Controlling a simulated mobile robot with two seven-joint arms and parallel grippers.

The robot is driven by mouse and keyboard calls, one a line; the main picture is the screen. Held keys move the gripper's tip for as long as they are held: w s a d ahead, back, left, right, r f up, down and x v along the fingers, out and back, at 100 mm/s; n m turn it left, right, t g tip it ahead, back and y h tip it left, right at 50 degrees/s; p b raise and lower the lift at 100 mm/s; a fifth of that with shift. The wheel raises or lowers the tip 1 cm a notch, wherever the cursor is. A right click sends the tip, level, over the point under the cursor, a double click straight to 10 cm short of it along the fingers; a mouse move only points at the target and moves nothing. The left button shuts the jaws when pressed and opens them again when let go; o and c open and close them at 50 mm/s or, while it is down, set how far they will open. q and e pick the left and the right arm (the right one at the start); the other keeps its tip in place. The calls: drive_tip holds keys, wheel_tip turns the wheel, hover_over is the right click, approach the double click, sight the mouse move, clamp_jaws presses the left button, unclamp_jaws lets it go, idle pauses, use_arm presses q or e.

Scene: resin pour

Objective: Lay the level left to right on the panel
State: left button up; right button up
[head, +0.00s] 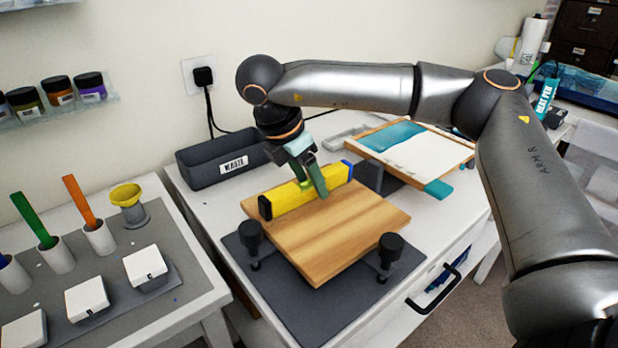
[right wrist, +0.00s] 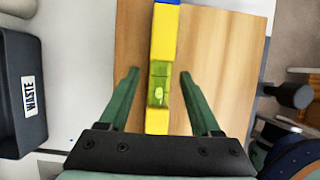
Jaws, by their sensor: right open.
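The yellow level (head: 284,203) lies along the far part of the wooden panel (head: 335,240) in the head view, slanting from lower left to upper right. One end is black and the other blue. My right gripper (head: 313,188) is above its middle, fingers pointing down. In the right wrist view the level (right wrist: 162,40) runs between the two open green fingers (right wrist: 159,74), with a gap on each side and its green bubble vial (right wrist: 158,85) showing between them. The near finger hides part of the level in the head view. My left gripper is not in view.
Black knobbed posts (head: 250,238) (head: 391,248) stand at the panel's near side on a dark mat (head: 300,315). A WASTE bin (head: 215,160) stands behind left. A wood-framed panel with teal and white (head: 420,150) lies behind right. Cups and white blocks stand on the left table.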

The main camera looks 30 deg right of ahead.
sight(298, 183)
drive_tip(key=shift+r, duration=0.1)
drive_tip(key=shift+r+p, duration=0.3)
drive_tip(key=shift+p, duration=0.1)
drive_tip(key=shift+r+p, duration=0.4)
drive_tip(key=shift+p, duration=0.05)
drive_tip(key=v, duration=0.5)
drive_tip(key=shift+w+a+r, duration=0.1)
drive_tip(key=shift+a, duration=0.05)
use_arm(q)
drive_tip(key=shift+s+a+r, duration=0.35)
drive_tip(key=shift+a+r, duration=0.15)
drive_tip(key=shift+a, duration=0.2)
use_arm(e)
drive_tip(key=v, duration=0.6)
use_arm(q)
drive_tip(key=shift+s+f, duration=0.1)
use_arm(e)
drive_tip(key=shift+r, duration=0.1)
